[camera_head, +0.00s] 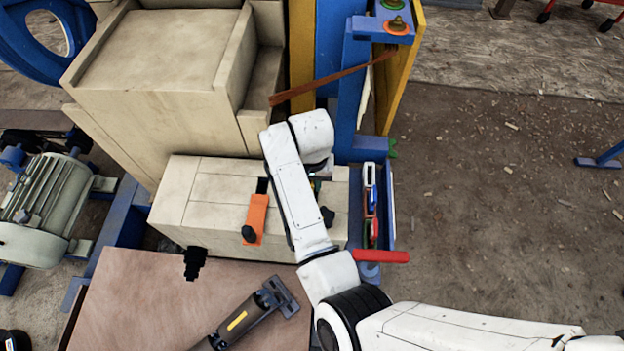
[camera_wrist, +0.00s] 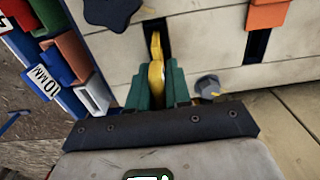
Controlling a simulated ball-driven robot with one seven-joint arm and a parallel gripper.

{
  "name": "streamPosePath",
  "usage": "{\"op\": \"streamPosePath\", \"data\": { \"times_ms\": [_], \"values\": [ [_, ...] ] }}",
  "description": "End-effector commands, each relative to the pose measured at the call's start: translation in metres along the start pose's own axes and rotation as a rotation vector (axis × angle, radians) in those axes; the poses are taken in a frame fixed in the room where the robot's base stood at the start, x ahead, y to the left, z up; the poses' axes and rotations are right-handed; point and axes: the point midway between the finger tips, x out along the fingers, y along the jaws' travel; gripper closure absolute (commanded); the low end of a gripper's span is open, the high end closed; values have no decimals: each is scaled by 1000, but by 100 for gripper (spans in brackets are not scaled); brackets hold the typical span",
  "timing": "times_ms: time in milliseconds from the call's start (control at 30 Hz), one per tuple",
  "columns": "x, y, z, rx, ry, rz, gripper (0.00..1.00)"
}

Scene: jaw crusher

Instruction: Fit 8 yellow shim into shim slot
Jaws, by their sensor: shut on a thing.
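In the wrist view, my gripper (camera_wrist: 157,85) has green fingers shut on the yellow shim (camera_wrist: 156,52). The shim points away from the palm, toward a dark upright slot (camera_wrist: 152,27) in the beige block. Its far end overlaps the slot; I cannot tell how deep it sits. In the head view, my arm hides most of the gripper and shim in front of the beige block (camera_head: 205,200). An orange piece (camera_head: 257,213) lies across another slot, left of my arm; it also shows in the wrist view (camera_wrist: 268,14).
A blue rack (camera_head: 390,205) of coloured shims stands right of the block; it also shows in the wrist view (camera_wrist: 72,100). A black knob (camera_wrist: 110,10) and a bolt (camera_wrist: 207,86) are close to the fingers. A power tool (camera_head: 250,312) lies on the brown tabletop (camera_head: 140,310).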

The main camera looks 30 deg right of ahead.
Motion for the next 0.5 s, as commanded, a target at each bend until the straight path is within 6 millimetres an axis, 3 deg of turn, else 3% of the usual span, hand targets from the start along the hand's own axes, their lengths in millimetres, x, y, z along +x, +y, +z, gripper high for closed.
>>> {"op": "streamPosePath", "data": {
  "times_ms": [500],
  "values": [
    [15, 0, 0, 0, 1, 0, 100]
  ]
}}
